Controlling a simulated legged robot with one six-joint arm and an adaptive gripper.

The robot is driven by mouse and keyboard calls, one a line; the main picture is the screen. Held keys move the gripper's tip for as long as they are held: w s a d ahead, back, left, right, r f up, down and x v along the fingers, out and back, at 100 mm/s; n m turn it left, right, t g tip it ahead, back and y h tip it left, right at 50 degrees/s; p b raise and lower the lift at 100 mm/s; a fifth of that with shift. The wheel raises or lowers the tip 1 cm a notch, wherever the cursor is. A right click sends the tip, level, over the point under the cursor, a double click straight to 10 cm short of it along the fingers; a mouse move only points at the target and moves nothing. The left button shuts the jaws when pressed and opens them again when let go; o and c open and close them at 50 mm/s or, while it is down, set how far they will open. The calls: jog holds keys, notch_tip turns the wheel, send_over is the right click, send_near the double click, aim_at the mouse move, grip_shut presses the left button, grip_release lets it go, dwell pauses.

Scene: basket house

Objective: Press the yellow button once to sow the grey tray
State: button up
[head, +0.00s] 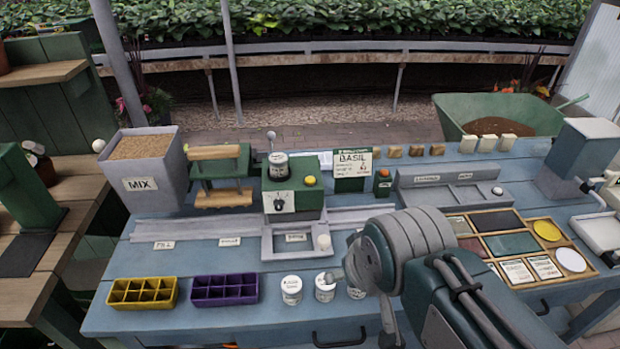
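The yellow button (310,181) sits on top of the green machine (293,192) in the middle of the bench, right of a small jar (279,165). A black dial is on the machine's front. A grey frame (277,253) with a label and a pale knob lies on the bench just in front of the machine. I cannot make out a separate grey tray in it. My gripper (337,276) is mostly hidden by my arm. A small grey tip shows above the white jars, in front of and below the button, apart from it. Its opening cannot be made out.
A yellow tray (142,304) and a purple tray (225,301) stand at the front left, beside white lidded jars (291,290). A MIX bin (142,185) is at the back left. An orange-topped box (383,183) stands right of the BASIL sign (352,162).

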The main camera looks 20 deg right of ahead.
grip_shut()
dwell(1.1)
